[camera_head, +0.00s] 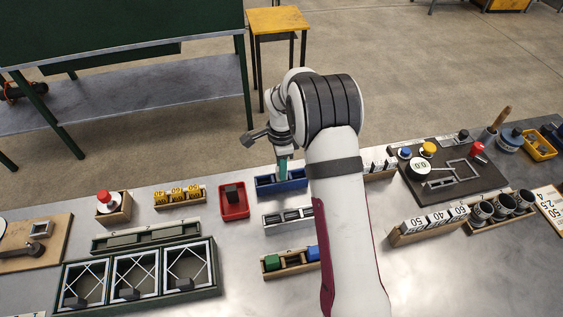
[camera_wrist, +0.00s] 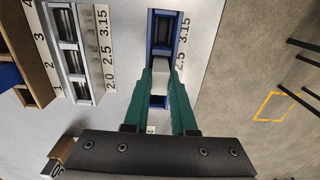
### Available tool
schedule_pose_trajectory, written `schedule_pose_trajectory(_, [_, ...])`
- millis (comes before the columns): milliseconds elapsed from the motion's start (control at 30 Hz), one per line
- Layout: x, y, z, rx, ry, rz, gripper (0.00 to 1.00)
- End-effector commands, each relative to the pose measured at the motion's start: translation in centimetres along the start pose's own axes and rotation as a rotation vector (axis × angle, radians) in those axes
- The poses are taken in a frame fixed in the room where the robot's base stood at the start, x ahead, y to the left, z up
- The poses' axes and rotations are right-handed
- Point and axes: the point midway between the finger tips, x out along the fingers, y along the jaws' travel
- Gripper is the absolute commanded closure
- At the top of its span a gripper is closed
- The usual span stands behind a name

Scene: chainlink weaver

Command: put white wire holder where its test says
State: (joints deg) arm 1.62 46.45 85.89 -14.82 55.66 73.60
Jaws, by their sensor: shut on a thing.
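My gripper (camera_wrist: 161,75) has green fingers and is shut on a small white block, the white wire holder (camera_wrist: 158,64). It holds the holder over a blue tray (camera_wrist: 151,28) with dark slots. Labels 2.5 and 3.15 lie along the tray's right side in the wrist view. The fingers and holder cover the tray's middle, so I cannot tell whether the holder touches it. In the head view my gripper (camera_head: 283,170) points down at the blue tray (camera_head: 265,187); my arm hides the tray's right end, and the holder is not clear there.
A light grey slotted tray (camera_wrist: 85,60) lies left in the wrist view, labelled 2.0, 2.5 and 3.15. In the head view, a red tray (camera_head: 235,214) stands left of the blue one. A wooden tray (camera_head: 273,273) with green and blue blocks is nearer.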

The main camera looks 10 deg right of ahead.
Motion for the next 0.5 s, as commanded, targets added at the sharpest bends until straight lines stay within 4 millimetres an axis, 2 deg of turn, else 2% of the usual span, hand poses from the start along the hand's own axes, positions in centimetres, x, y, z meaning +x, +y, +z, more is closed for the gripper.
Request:
schedule_pose_trajectory(200, [0.03, 0.00, 0.00, 0.000, 0.000, 0.000, 1.00])
schedule_pose_trajectory(233, [0.03, 0.00, 0.00, 0.000, 0.000, 0.000, 0.72])
schedule_pose_trajectory(400, [0.01, 0.00, 0.00, 0.000, 0.000, 0.000, 0.41])
schedule_pose_trajectory(500, [0.01, 0.00, 0.00, 0.000, 0.000, 0.000, 0.41])
